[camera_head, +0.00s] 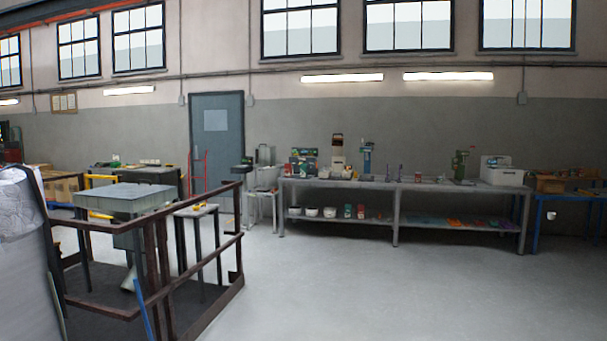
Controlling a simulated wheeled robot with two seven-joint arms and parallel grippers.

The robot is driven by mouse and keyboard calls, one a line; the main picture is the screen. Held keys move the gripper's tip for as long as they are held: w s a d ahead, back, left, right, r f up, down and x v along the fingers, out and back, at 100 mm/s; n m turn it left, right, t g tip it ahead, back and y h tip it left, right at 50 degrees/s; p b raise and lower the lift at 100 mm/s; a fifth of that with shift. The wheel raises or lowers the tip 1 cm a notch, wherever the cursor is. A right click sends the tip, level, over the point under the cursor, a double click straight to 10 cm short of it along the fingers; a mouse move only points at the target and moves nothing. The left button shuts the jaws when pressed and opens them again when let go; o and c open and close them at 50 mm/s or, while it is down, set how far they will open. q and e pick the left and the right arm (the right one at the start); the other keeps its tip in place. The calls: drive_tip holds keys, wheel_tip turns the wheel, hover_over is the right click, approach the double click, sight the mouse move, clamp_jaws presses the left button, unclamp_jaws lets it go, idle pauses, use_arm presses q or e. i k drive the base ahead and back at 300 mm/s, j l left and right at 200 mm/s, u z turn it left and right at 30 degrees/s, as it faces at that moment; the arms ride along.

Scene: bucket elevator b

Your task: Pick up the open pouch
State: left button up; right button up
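I cannot make out an open pouch for certain in the head view. Several small items stand on a long grey workbench (410,188) against the far wall, too small to tell apart. A small yellowish item (198,206) lies on a small table inside the railing, and I cannot tell what it is. Neither of my grippers shows in the view.
A brown railing (165,260) encloses a grey machine (124,198) at left. A large silvery wrapped bulk (22,250) fills the left edge. A blue-legged table (539,215) stands far right. Open floor (370,295) lies before the workbench. A closed door (217,145) is behind.

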sight(302, 167)
drive_tip(key=i+z, duration=0.15)
drive_tip(key=i, duration=8.2)
drive_tip(key=i+u, duration=0.15)
drive_tip(key=i, duration=0.5)
drive_tip(key=i+l+u, duration=0.15)
drive_tip(key=i, duration=0.45)
drive_tip(key=i+l+u, duration=0.1)
drive_tip(key=i, duration=0.5)
drive_tip(key=l, duration=0.1)
